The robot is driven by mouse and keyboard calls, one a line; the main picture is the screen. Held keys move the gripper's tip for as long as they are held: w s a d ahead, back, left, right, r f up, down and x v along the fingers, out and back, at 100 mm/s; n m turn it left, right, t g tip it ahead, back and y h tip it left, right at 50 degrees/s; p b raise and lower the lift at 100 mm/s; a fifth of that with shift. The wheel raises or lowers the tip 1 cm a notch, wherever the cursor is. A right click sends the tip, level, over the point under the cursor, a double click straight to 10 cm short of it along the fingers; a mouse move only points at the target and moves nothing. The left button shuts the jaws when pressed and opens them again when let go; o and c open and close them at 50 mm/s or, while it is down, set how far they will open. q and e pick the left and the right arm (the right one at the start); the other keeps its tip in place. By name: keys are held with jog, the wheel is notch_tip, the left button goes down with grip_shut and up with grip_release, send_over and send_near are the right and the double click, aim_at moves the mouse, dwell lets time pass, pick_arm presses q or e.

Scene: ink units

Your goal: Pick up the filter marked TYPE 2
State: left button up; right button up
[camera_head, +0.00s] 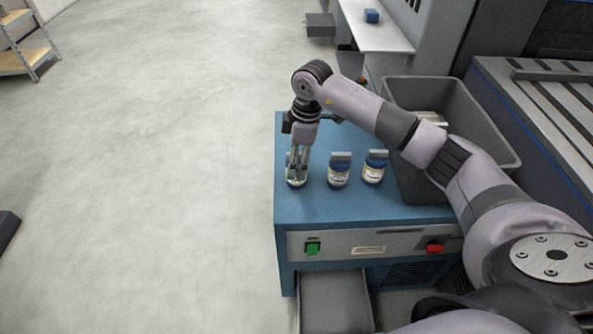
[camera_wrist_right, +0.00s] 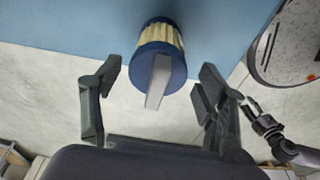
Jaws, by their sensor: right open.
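Three filters with blue caps, pale labelled bodies and grey handles stand in a row on a blue cabinet: the left filter (camera_head: 297,183), the middle filter (camera_head: 339,174) and the right filter (camera_head: 375,168). Their labels are too small to read, so I cannot tell which is TYPE 2. My right gripper (camera_head: 297,160) points down over the left filter and partly hides it. In the right wrist view one filter (camera_wrist_right: 161,62), handle towards me, lies between the open fingers of my right gripper (camera_wrist_right: 160,73), with gaps on both sides. My left gripper (camera_wrist_right: 250,106) shows small there, its jaws unclear.
The blue cabinet (camera_head: 304,212) has a green button (camera_head: 312,248) and a red switch (camera_head: 435,247) on its front. A grey open bin (camera_head: 424,86) stands right of the filters, behind my right arm. An open grey drawer (camera_head: 335,303) juts out below.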

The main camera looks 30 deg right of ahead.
jog(key=f, duration=0.3)
jog(key=shift+w+a+f, duration=0.1)
jog(key=shift+w+f, duration=0.1)
jog(key=shift+w, duration=0.05)
pick_arm(q)
jog(key=shift+w+r, duration=0.2)
jog(key=shift+r, duration=0.3)
jog(key=shift+w+r, duration=0.15)
jog(key=shift+r, duration=0.35)
pick_arm(e)
jog(key=c, duration=1.3)
